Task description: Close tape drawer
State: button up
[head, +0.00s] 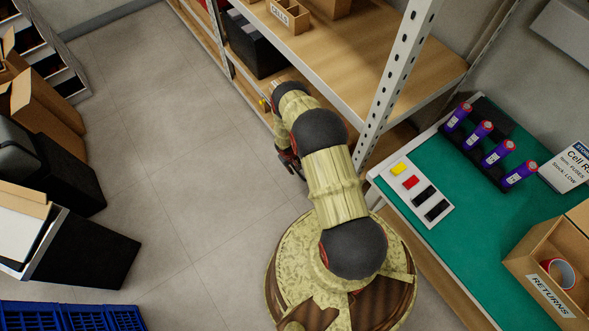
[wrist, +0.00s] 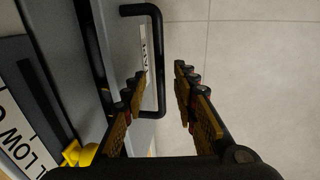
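In the wrist view, a grey drawer front (wrist: 132,35) carries a black bar handle (wrist: 159,60). A white label (wrist: 144,48) on it has small lettering seen sideways. My gripper (wrist: 160,75) is open. Its left finger shows on the drawer side of the handle bar and its right finger on the floor side, with a gap between them. I cannot tell whether either finger touches the bar. In the head view, my gripper (head: 289,162) is low beside the shelving, partly hidden by my arm. The drawer is hidden there, so how far it stands out is unclear.
In the wrist view, a yellow object (wrist: 78,154) and a white sign (wrist: 18,125) lie left of the drawer front. In the head view, a shelf upright (head: 397,75) and a green-topped bench (head: 460,215) stand right of my arm. Open floor (head: 185,150) lies left.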

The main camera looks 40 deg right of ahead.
jog(key=shift+d+f, duration=0.15)
jog(key=shift+f, duration=0.5)
jog(key=c, duration=0.4)
jog(key=c, duration=0.3)
grip_shut()
